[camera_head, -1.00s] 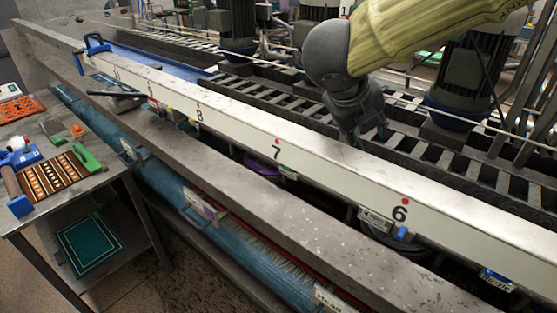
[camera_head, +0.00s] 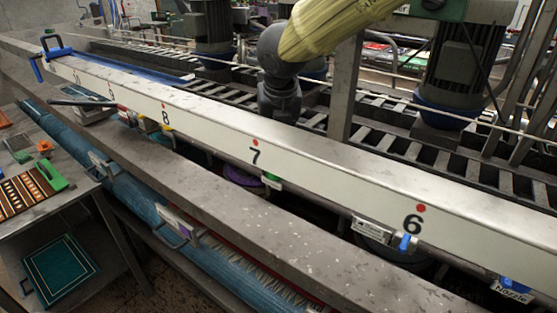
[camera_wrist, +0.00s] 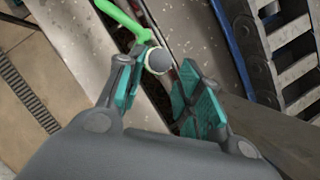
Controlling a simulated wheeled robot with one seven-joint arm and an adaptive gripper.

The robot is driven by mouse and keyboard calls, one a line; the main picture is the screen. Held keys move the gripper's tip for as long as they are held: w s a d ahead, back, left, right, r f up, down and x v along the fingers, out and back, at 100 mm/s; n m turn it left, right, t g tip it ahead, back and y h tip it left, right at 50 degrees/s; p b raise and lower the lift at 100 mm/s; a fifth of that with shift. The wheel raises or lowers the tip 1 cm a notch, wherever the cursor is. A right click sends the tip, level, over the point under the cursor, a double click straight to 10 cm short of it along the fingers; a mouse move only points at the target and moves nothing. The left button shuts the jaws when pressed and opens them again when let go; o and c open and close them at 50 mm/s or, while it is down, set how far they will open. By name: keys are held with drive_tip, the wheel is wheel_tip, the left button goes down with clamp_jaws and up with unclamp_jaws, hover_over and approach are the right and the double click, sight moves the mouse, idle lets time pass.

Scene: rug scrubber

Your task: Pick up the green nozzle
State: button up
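In the wrist view, a bright green rod-like piece (camera_wrist: 124,16), apparently the green nozzle, enters from the top edge. A round grey end with a pale rim (camera_wrist: 157,60) is at its lower end. My gripper (camera_wrist: 160,92) is open, with its teal fingers spread. The round end is close to the left finger; I cannot tell whether they touch. Nothing is clearly held. In the head view, my wrist (camera_head: 280,98) is behind the white numbered beam, which hides the fingers. A small green piece (camera_head: 271,180) shows below the beam near number 7; I cannot tell whether it is the nozzle.
The white beam (camera_head: 330,175) runs diagonally between the head camera and my gripper. A grey ledge (camera_head: 230,205) lies in front of it. A metal post (camera_head: 346,90) and motors (camera_head: 465,65) stand behind. A side table (camera_head: 60,205) with tools is at the left.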

drive_tip(key=shift+w+f+p, duration=0.1)
drive_tip(key=shift+f+p, duration=0.25)
drive_tip(key=shift+f, duration=0.15)
drive_tip(key=p+x, duration=0.1)
drive_tip(key=x, duration=0.1)
drive_tip(key=shift+w+a+f, duration=0.1)
drive_tip(key=shift+w+f, duration=0.05)
drive_tip(key=shift+f, duration=0.2)
drive_tip(key=shift+p+x, duration=0.3)
drive_tip(key=shift+x, duration=0.55)
drive_tip(key=c, duration=0.7)
